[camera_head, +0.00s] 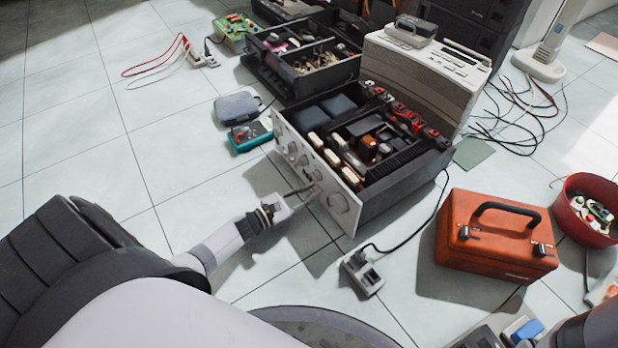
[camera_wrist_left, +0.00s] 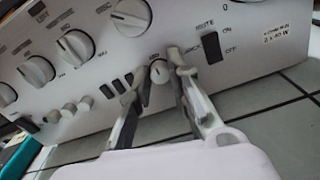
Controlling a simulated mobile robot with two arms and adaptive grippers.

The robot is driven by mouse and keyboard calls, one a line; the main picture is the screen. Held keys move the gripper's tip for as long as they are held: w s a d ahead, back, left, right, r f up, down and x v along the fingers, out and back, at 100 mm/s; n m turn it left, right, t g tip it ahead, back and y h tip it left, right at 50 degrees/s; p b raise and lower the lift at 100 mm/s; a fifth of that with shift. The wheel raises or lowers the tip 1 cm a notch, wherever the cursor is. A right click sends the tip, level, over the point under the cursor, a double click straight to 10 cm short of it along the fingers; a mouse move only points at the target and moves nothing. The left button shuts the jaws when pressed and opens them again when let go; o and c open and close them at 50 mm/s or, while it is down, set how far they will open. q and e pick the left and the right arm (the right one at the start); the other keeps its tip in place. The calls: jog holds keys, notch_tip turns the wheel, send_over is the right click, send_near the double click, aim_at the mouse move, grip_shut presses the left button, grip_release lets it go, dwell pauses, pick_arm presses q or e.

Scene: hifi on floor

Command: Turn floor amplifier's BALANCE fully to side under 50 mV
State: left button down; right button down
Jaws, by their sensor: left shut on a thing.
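The amplifier (camera_head: 352,215) stands open-topped on the tiled floor, its silver front panel facing my left arm. In the left wrist view the panel (camera_wrist_left: 105,85) shows several round knobs, small buttons and dark switches. My left gripper (camera_head: 303,190) is at the lower part of this panel. In the wrist view its fingers (camera_wrist_left: 157,73) stand on either side of a small silver knob (camera_wrist_left: 159,71), shut on it. The label above this knob is too blurred to read fully. A teal meter (camera_head: 250,135) lies beside the amplifier; its reading is not legible. My right gripper is not visible.
An orange toolbox (camera_head: 495,238) and a red bowl (camera_head: 588,215) are at the right. A power strip (camera_head: 362,274) with a cable lies before the amplifier. A grey case (camera_head: 237,107) lies behind the meter. The floor at left is mostly clear.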

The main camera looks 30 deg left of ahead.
pick_arm(q)
jog(key=n, duration=0.3)
jog(key=shift+n, duration=0.3)
jog(key=n, duration=0.3)
jog(key=shift+n+b, duration=0.3)
jog(key=n, duration=0.6)
jog(key=shift+n, duration=0.3)
jog(key=n, duration=0.3)
jog(key=shift+f+n, duration=0.1)
jog(key=shift+n, duration=0.2)
jog(key=n, duration=0.3)
jog(key=shift+a+p, duration=0.1)
jog(key=shift+p, duration=0.2)
jog(key=n, duration=0.6)
jog(key=shift+n, duration=0.4)
